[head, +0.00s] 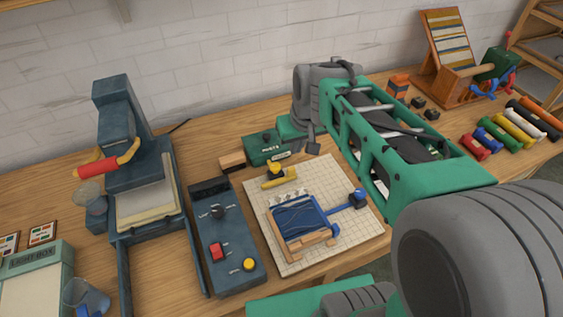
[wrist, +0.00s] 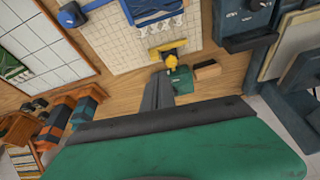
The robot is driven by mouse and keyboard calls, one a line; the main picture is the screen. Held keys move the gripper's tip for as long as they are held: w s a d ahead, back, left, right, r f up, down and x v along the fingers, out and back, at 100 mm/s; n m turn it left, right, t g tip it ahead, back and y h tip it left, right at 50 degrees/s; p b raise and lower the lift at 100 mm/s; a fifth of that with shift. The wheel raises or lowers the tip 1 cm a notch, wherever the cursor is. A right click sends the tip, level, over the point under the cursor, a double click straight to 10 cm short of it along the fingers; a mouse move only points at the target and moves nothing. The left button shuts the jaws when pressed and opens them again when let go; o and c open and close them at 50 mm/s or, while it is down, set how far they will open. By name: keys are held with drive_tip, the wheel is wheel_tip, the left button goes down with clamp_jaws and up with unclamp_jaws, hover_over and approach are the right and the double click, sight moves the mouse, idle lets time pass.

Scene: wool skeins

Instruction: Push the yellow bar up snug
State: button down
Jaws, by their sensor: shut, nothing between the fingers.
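The yellow bar (head: 279,181) lies on the gridded white mat (head: 335,180), with a yellow knob at its back edge. It also shows in the wrist view (wrist: 168,47). A small wooden frame strung with blue wool (head: 298,213) lies on the mat in front of the bar. A gap of mat, with pale tassels, shows between the bar and the blue wool. My gripper (head: 313,149) is shut and empty, behind and to the right of the bar in the head view. In the wrist view its fingers (wrist: 159,82) end close to the knob; contact cannot be told.
A green box (head: 265,148) and a wooden block (head: 232,161) stand behind the mat. A blue-handled tool (head: 345,203) lies right of the frame. A dark control panel (head: 225,240) and a dark press (head: 130,150) stand left. Coloured rolls (head: 512,125) lie far right.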

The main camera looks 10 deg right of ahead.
drive_tip(key=shift+n, duration=0.5)
drive_tip(key=w+f, duration=0.4)
drive_tip(key=f, duration=0.1)
drive_tip(key=w+f, duration=0.4)
drive_tip(key=f, duration=0.1)
drive_tip(key=w+f+p, duration=0.1)
drive_tip(key=w+f, duration=0.3)
drive_tip(key=f, duration=0.2)
drive_tip(key=shift+w, duration=0.3)
drive_tip(key=s, duration=0.2)
drive_tip(key=s+p, duration=0.1)
drive_tip(key=shift+d+r, duration=0.25)
drive_tip(key=shift+d, duration=0.05)
drive_tip(key=shift+s, duration=0.35)
drive_tip(key=shift+f, duration=0.25)
drive_tip(key=shift+d, duration=0.1)
